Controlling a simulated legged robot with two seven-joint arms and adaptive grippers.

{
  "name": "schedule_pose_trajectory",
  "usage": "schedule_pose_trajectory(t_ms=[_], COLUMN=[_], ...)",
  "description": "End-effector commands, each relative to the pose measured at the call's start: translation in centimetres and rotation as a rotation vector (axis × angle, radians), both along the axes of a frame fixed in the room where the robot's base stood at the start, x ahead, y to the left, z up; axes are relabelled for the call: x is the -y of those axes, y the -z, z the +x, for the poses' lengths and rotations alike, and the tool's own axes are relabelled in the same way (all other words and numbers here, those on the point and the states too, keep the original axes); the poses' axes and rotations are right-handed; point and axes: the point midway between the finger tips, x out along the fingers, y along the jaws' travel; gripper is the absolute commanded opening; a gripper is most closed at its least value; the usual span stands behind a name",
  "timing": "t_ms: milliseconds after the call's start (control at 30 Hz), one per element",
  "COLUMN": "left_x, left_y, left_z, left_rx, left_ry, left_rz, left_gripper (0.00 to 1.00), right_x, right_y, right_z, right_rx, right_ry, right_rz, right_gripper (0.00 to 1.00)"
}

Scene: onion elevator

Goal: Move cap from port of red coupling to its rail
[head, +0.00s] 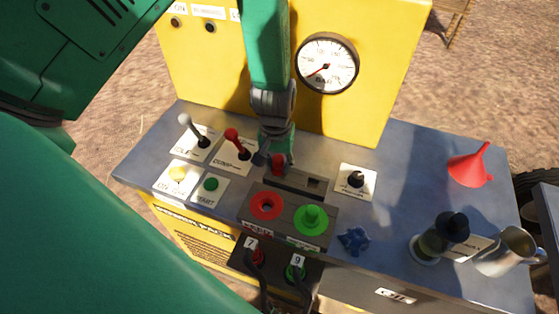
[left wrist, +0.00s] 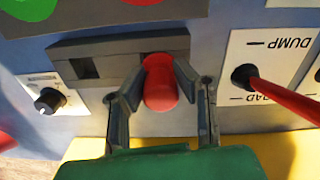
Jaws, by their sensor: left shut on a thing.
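My left gripper (head: 272,160) is shut on the red cap (head: 279,167). The left wrist view shows the red cap (left wrist: 160,88) between the two fingers (left wrist: 158,90). The cap is at one end of the dark grey rail (head: 298,182), which also shows in the left wrist view (left wrist: 120,47). I cannot tell whether the cap is seated in the rail or just above it. The other end of the rail has an empty square slot (left wrist: 85,68). The red coupling (head: 266,206) has its port uncovered. My right gripper is not in view.
The red-knobbed dump lever (head: 236,141) stands close left of my gripper. A small black knob (head: 356,179) is to the right. A blue knob (head: 354,239), red funnel (head: 470,166) and metal jug (head: 508,252) are farther right.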

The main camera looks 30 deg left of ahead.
Motion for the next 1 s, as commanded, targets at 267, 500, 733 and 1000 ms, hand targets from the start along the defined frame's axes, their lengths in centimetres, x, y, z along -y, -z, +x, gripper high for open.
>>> schedule_pose_trajectory(t_ms=[267, 500, 733, 1000], left_x=[0.05, 0.47, 0.54, 0.66], left_y=[0.01, 0.32, 0.46, 0.41], left_z=[-0.02, -0.06, -0.04, -0.05], left_rx=[0.000, 0.000, 0.001, 0.001], left_ry=[-0.001, -0.001, -0.001, -0.001], left_rz=[0.010, 0.008, 0.006, 0.007], left_gripper=[0.00, 0.00, 0.00, 0.00], right_x=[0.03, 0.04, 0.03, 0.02], right_y=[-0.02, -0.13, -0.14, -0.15], right_z=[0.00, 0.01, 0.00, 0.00], right_rx=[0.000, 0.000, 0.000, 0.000], right_ry=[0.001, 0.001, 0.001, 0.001], right_rz=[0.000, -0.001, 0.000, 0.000], right_gripper=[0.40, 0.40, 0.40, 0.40])
